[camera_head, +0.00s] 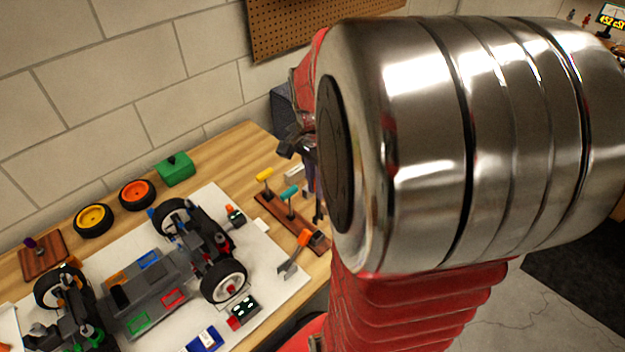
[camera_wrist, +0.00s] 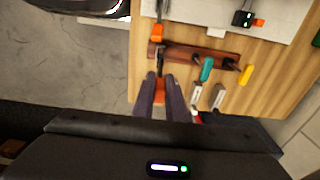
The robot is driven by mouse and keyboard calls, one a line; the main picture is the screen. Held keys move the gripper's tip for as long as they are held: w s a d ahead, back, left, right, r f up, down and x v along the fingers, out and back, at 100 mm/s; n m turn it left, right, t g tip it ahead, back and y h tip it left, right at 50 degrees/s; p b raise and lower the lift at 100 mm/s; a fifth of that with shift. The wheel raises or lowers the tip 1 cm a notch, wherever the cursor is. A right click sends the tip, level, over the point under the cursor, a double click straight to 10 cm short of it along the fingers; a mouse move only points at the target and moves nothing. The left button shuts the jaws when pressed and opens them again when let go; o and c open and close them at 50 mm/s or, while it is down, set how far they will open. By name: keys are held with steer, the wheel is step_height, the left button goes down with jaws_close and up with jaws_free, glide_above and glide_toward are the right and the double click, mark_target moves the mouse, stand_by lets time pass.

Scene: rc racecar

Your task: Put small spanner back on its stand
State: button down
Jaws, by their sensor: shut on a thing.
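My gripper (camera_wrist: 160,82) is shut on the small spanner (camera_wrist: 160,64), with its orange handle between the fingers. The spanner's grey shaft points toward the left end of the brown wooden stand (camera_wrist: 182,53) in the wrist view. I cannot tell whether it touches the stand. The stand also shows in the head view (camera_head: 270,206), carrying a yellow-handled tool (camera_head: 265,176) and a teal-handled tool (camera_head: 289,193). My arm hides most of the gripper in the head view.
Another orange-handled spanner (camera_head: 293,263) lies on the white mat (camera_head: 268,309) beside the stand. The partly built car (camera_head: 150,285) occupies the mat. Small pale blocks (camera_wrist: 217,96) lie near the gripper. Wheels (camera_head: 137,194) and a green box (camera_head: 175,169) stand along the wall.

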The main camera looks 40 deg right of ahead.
mark_target(317, 208)
steer(key=shift+f, duration=4.5)
stand_by(0.8)
steer(key=c, duration=1.7)
jaws_free()
steer(key=r, duration=1.3)
steer(key=shift+a+r, duration=0.35)
steer(key=shift+a, duration=0.05)
